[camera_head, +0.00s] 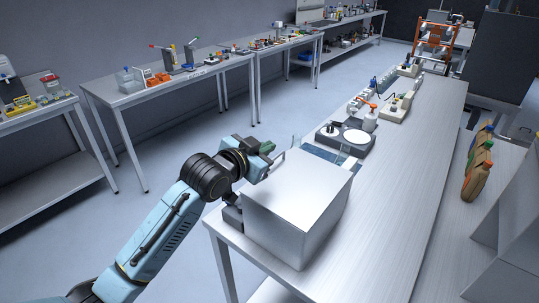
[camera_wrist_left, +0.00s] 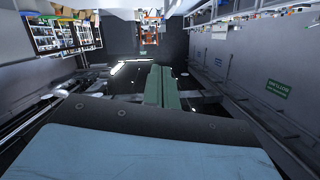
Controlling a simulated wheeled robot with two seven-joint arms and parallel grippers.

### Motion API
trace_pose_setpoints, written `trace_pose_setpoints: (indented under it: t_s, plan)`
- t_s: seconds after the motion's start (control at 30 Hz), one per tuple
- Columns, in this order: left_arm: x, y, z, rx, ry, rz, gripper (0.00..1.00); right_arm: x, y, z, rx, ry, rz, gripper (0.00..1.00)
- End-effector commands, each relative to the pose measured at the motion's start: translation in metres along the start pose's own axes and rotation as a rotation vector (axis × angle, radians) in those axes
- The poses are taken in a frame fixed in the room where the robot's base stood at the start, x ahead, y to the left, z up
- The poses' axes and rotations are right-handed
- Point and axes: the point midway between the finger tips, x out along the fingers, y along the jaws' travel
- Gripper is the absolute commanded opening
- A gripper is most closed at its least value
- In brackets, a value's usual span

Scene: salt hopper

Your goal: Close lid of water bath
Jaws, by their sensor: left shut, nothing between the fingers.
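A silver box-shaped unit, which I take to be the water bath (camera_head: 275,232), stands at the near end of the long bench. Its flat grey top (camera_head: 312,178) faces up; I cannot tell from this angle whether the lid is open or shut. My left gripper (camera_head: 267,147) is just beyond the box's far left corner, at about the height of its top. Its green fingers are together and empty; they also show together in the left wrist view (camera_wrist_left: 161,88). Whether they touch the box is unclear. My right gripper is not in view.
A balance with a round white pan (camera_head: 357,136) stands behind the box, with a white bottle (camera_head: 370,121) and other lab items further along. The bench (camera_head: 400,185) is clear on the right.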

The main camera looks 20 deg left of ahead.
Motion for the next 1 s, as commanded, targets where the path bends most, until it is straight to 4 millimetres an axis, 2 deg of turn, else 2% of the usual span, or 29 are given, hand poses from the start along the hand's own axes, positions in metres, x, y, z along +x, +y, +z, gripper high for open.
trace_pose_setpoints:
  t_s: [0.03,0.2,0.3,0.5,0.9,1.0]
  plan:
    - [0.01,0.0,-0.002,-0.001,0.001,0.0,0.0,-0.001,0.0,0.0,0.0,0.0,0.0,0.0]
    - [0.036,0.0,0.001,-0.001,-0.001,0.001,0.0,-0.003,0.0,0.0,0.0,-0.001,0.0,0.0]
    - [0.037,0.001,0.021,0.001,-0.005,0.0,0.0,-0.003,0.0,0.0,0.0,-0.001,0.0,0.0]
    - [0.041,0.0,0.037,0.001,-0.001,0.0,0.0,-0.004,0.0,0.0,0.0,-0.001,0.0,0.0]
    - [0.042,0.0,0.04,-0.001,-0.001,0.0,0.0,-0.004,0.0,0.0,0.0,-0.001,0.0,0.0]
    - [0.044,-0.001,0.048,-0.034,-0.003,0.009,0.0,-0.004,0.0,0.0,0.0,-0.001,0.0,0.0]
